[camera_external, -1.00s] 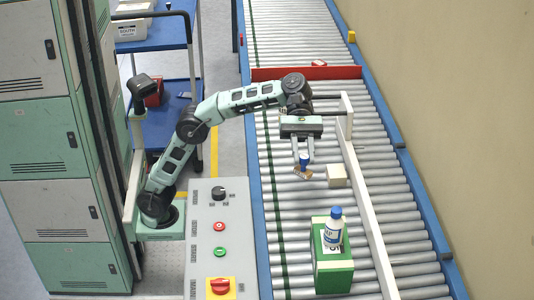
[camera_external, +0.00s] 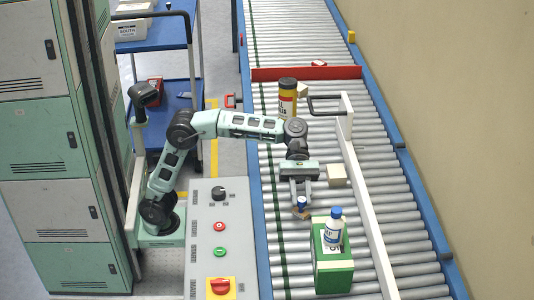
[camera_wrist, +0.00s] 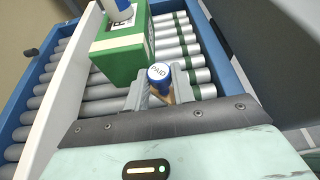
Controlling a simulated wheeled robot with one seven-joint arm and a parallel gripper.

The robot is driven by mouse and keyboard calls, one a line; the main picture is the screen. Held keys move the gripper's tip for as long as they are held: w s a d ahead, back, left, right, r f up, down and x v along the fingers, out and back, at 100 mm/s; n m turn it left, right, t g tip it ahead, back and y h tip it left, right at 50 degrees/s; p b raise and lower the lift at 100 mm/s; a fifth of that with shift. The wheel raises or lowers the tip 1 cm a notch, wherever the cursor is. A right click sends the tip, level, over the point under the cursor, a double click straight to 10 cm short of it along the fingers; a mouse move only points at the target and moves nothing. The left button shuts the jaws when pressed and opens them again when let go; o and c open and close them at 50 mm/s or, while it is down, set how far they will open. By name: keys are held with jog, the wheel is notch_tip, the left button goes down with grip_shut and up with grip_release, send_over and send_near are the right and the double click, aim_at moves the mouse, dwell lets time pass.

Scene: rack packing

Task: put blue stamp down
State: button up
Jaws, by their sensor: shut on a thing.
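The blue stamp (camera_external: 302,202) is held in my gripper (camera_external: 301,204), over the conveyor rollers.
A white bottle with a blue cap (camera_external: 334,226) stands on the green box. A white rail (camera_external: 365,203) runs along the right. A cream block (camera_external: 337,176) and a black-and-yellow canister (camera_external: 288,98) are farther back. A control panel (camera_external: 208,240) is left; rollers nearer the front are bare.

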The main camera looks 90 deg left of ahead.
aim_at(300, 208)
jog(key=shift+f+b, duration=1.15)
jog(key=shift+f, duration=0.9)
jog(key=shift+f, duration=0.1)
jog(key=o, duration=1)
jog(key=shift+a+r, duration=0.3)
jog(key=shift+r, duration=0.05)
jog(key=shift+p+v, duration=2.6)
jog(key=shift+v, duration=3.05)
jog(key=shift+f, duration=0.1)
